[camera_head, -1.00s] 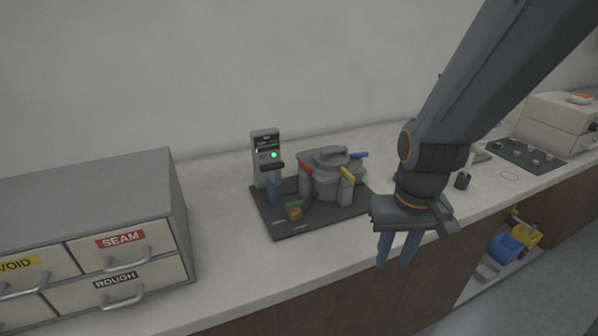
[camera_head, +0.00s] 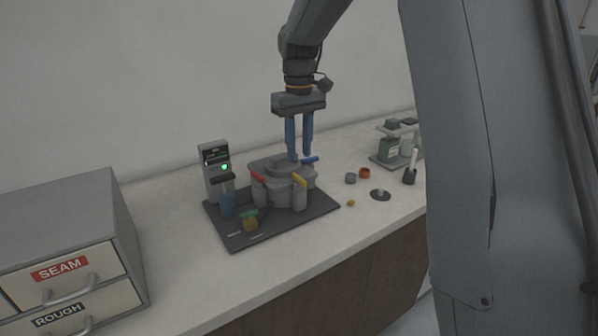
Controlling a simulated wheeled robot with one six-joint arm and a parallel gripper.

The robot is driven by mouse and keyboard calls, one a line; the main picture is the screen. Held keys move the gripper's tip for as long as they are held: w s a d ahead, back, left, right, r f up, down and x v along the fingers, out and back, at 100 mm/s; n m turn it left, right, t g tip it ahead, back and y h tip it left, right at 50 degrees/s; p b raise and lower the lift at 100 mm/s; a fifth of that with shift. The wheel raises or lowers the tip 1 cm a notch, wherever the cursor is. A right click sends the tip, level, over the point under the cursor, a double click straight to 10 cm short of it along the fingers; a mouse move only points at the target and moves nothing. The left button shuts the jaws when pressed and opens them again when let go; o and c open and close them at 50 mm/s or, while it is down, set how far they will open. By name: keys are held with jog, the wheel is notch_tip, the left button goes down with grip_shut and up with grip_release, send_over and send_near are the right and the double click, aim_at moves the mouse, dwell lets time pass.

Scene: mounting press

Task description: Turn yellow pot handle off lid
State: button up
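The grey press pot (camera_head: 277,194) stands on a dark mat (camera_head: 240,240) on the counter. Its grey lid (camera_head: 268,162) is on top, with handles around the rim. The yellow handle (camera_head: 300,181) is at the front right of the rim, above a grey post. The red handle (camera_head: 257,175) is at the front left, and the blue handle (camera_head: 311,160) is at the back right. My gripper (camera_head: 299,157) points down with its blue fingers apart and nothing visible between them. Its tips appear over or behind the lid's back right, near the blue handle. Contact cannot be told.
A control box (camera_head: 213,160) with a green light and a blue cylinder (camera_head: 228,204) stand left of the pot. Small cups and a scale-like device (camera_head: 390,150) are to the right. A drawer cabinet (camera_head: 60,215) fills the left.

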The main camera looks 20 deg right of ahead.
aim_at(299, 177)
jog(key=shift+f+p, duration=0.7)
jog(key=shift+f, duration=2.85)
grip_shut()
